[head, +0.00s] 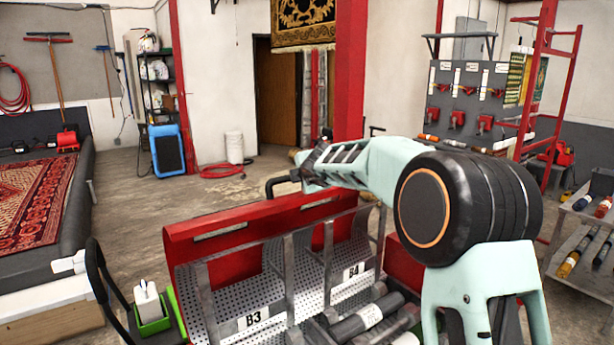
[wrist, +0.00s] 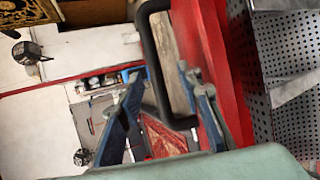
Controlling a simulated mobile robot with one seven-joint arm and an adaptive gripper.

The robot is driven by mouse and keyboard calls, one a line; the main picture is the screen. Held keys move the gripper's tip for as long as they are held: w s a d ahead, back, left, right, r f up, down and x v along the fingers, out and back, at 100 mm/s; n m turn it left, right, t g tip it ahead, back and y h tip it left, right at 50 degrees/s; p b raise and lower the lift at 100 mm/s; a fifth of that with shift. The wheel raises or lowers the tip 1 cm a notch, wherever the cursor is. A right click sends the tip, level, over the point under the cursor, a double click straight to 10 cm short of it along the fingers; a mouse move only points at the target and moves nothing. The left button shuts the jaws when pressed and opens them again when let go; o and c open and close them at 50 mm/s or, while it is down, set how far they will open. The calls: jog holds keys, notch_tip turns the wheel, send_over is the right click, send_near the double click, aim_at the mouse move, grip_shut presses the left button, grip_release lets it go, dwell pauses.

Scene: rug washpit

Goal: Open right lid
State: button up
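A red lid panel (head: 225,238) stands raised along the back of a perforated metal bin unit (head: 300,262). Its sections carry the labels B3 and B4, B4 on the right. The red panel runs on to the right behind B4 (head: 315,209). A black bar handle (head: 279,187) shows at the far side of the red panel. In the wrist view the handle (wrist: 150,62) is a U shape beside the red surface (wrist: 217,65). My gripper (wrist: 162,85) has its fingers spread, with the handle in front of or between them; contact cannot be told. My arm hides part of the lid's right end.
Dark rolls (head: 367,318) lie in front of the bins. A white item in a green tray (head: 152,318) sits at the left. A shelf rack (head: 585,235) with tubes stands at the right. Open concrete floor (head: 130,205) lies behind and left.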

jog(key=v, duration=0.6)
dwell(0.3)
